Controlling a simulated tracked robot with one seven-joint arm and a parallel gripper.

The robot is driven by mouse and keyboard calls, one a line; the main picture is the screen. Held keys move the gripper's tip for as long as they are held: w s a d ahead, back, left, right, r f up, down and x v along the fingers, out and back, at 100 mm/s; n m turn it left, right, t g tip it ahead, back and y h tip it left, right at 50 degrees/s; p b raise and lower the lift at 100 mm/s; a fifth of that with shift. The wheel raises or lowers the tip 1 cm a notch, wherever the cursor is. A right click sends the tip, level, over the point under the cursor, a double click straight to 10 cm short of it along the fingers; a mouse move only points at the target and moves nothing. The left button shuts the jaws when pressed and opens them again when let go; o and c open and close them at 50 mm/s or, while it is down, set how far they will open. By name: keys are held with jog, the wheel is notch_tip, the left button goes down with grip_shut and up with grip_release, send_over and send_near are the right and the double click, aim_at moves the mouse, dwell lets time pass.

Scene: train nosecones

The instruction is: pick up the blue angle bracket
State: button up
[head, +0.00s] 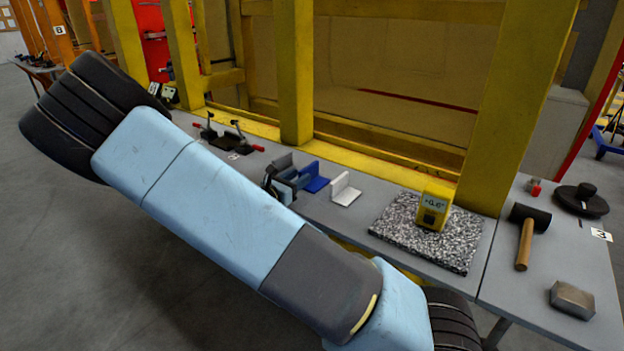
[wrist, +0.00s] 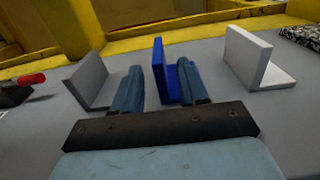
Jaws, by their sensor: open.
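The blue angle bracket (head: 316,178) stands on the grey bench between a grey bracket (head: 283,162) and a white bracket (head: 344,189). In the wrist view the blue bracket (wrist: 159,72) has its upright plate in the gap between my fingers. My gripper (wrist: 161,70) is open, with one finger on each side of that plate; the right finger partly hides the bracket's foot. I cannot tell whether a finger touches it. In the head view my gripper (head: 289,181) is low over the bench at the blue bracket, partly hidden by my arm.
The grey bracket (wrist: 88,80) is close left of my fingers and the white bracket (wrist: 252,60) is to the right. A speckled plate (head: 390,225) carries a yellow gauge (head: 434,208). Toggle clamps (head: 232,135) sit to the left. A yellow frame (head: 296,80) rises behind.

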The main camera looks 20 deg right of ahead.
aim_at(317, 162)
jog(key=shift+r+x, duration=0.1)
jog(key=shift+x, duration=1.45)
jog(key=shift+r+x, duration=0.15)
jog(key=shift+x, duration=1.35)
jog(key=shift+w, duration=0.1)
jog(key=shift+a, duration=0.1)
grip_shut()
